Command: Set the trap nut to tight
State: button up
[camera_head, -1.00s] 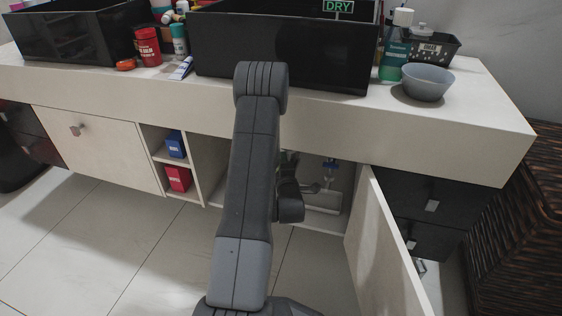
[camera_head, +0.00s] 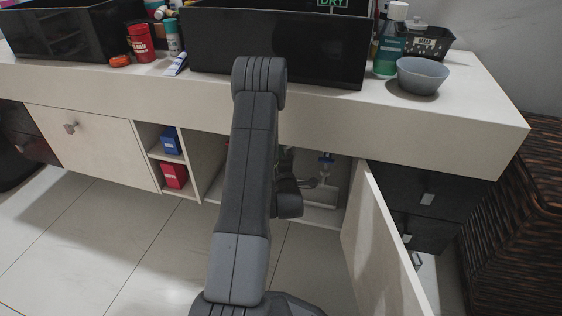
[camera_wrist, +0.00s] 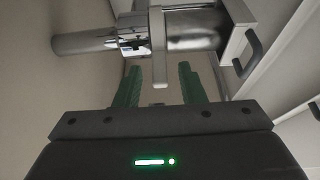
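In the wrist view a pale ring with a flat tab (camera_wrist: 157,42), which looks like the trap nut, sits around a shiny horizontal metal pipe (camera_wrist: 195,30). Its tab points down the picture. My gripper (camera_wrist: 160,67) is open, with its two green fingers on either side of the tab and gaps showing on both sides. In the head view my arm hides much of the open cabinet, and I cannot make out the nut or the fingers there.
The open cabinet door (camera_head: 380,240) stands right of my arm. A blue-topped fitting (camera_head: 326,160) shows inside the cabinet. A dark curved handle (camera_wrist: 250,55) is at right in the wrist view. The counter (camera_head: 300,105) overhangs the opening; a bowl (camera_head: 422,75) stands on it.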

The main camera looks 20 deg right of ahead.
jog(key=p+v, duration=0.2)
jog(key=v, duration=1.1)
jog(key=shift+s, duration=0.4)
jog(key=shift+w, duration=0.1)
jog(key=b+x, duration=0.2)
jog(key=x, duration=1.1)
jog(key=shift+w, duration=0.35)
jog(key=shift+s, duration=0.15)
